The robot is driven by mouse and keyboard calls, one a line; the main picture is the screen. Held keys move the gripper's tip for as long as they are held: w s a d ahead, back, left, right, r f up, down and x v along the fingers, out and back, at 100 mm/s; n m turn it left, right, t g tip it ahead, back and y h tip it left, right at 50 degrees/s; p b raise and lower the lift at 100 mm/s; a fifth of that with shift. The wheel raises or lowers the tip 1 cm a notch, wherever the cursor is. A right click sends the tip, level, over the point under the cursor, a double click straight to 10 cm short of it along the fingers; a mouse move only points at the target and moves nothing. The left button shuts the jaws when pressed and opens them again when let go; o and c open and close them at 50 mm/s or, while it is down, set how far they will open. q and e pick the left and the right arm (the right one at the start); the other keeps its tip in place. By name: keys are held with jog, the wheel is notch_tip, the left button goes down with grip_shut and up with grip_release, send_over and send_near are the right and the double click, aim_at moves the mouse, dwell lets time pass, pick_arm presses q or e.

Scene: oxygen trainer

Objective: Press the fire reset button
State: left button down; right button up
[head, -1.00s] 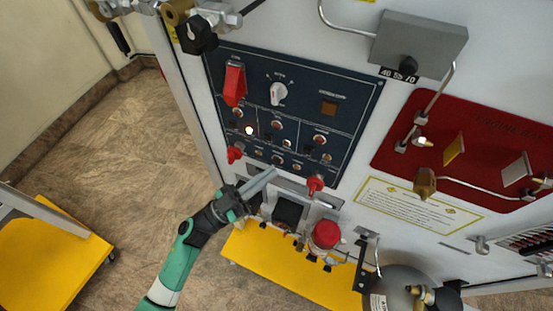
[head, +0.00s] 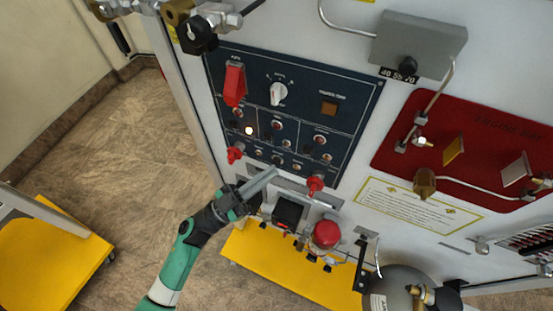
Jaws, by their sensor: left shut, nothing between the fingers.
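The dark blue control panel (head: 352,108) is in the upper middle of the head view. It carries a red guarded switch (head: 234,84), a rotary knob (head: 278,94), an amber square (head: 329,108), a lit round lamp (head: 249,130) and several small buttons. The labels are too small to read, so I cannot tell which one is the fire reset button. My left gripper (head: 272,173) is shut and empty. Its tips appear just below the panel's lower row of small controls; I cannot tell whether they touch anything. My right gripper is not in view.
Red knobs (head: 235,154) and (head: 316,185) stick out at the panel's lower edge, either side of my gripper. A red-capped unit (head: 326,234) and a yellow platform (head: 256,254) lie below. A red plate (head: 470,150) with pipes is at right. Floor at left is open.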

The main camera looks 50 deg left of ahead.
pick_arm(q)
jog(key=shift+w+a, duration=0.15)
jog(key=shift+w, duration=0.25)
jog(key=shift+w+a, duration=0.15)
jog(key=shift+w, duration=0.15)
dwell(0.5)
jog(key=shift+p, duration=0.3)
jog(key=shift+s+d+p, duration=0.3)
jog(key=shift+s+p, duration=0.05)
jog(key=shift+s, duration=0.4)
jog(key=shift+s+d+p, duration=0.3)
jog(key=shift+s, duration=0.45)
jog(key=shift+s+d+p, duration=0.35)
jog(key=shift+s, duration=0.45)
jog(key=shift+s+d+p, duration=0.3)
jog(key=shift+s, duration=0.45)
